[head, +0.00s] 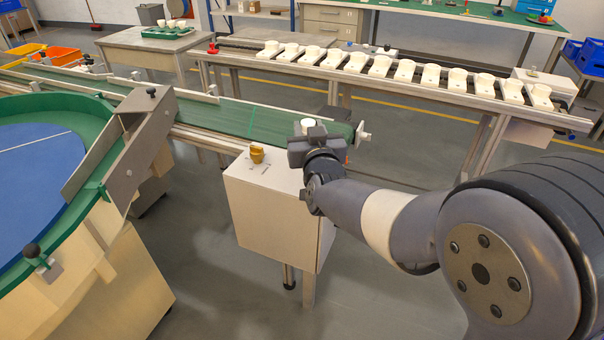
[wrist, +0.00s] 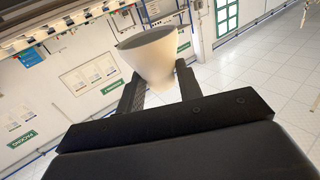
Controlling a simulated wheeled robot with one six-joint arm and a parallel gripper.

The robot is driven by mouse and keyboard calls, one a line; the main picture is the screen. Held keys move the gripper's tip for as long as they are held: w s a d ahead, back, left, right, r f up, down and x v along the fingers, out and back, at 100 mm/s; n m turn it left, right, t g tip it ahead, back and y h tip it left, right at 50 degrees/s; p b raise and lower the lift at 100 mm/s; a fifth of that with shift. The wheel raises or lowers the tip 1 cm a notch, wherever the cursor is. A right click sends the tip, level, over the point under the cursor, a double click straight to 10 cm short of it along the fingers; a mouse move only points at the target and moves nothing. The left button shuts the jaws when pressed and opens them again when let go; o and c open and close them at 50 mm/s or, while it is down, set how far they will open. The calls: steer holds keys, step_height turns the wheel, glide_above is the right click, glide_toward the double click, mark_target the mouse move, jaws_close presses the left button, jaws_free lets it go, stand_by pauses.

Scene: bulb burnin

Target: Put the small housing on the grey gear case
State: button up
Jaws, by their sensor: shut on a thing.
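My gripper (head: 309,142) is over the far right part of a white cabinet, near the end of the green conveyor belt. In the wrist view its two dark fingers (wrist: 158,86) are shut on a pale cone-shaped cup (wrist: 148,52). The cup's narrow end sits between the fingers and its wide end points away from them. In the head view only the cup's white top (head: 308,123) shows above the gripper. I see nothing that I can clearly name a small housing or a grey gear case.
An amber piece (head: 257,154) stands on the white cabinet (head: 268,208), left of my gripper. The green belt (head: 245,118) runs behind it. A round blue-and-green feeder (head: 35,150) fills the left.

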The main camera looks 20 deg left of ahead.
steer(key=shift+s+a+r+y, duration=0.2)
steer(key=shift+s+a+y, duration=0.1)
steer(key=shift+a, duration=0.2)
step_height(320, 180, down, 10)
steer(key=b, duration=0.2)
steer(key=shift+a+r+b, duration=0.1)
steer(key=shift+r+b, duration=0.1)
steer(key=shift+b, duration=0.1)
steer(key=o, duration=1.1)
steer(key=shift+s, duration=0.1)
steer(key=v, duration=1.2)
steer(key=shift+r, duration=0.25)
steer(key=x, duration=1.1)
steer(key=shift+w+a+f, duration=0.1)
steer(key=shift+w+f, duration=0.1)
steer(key=shift+w, duration=0.1)
steer(key=shift+w+a+r+p, duration=0.1)
steer(key=shift+r+p, duration=0.15)
steer(key=shift+r, duration=0.7)
steer(key=shift+w+a+r+p, duration=0.15)
steer(key=shift+r+p, duration=0.1)
steer(key=shift+r, duration=0.7)
steer(key=shift+d, duration=0.1)
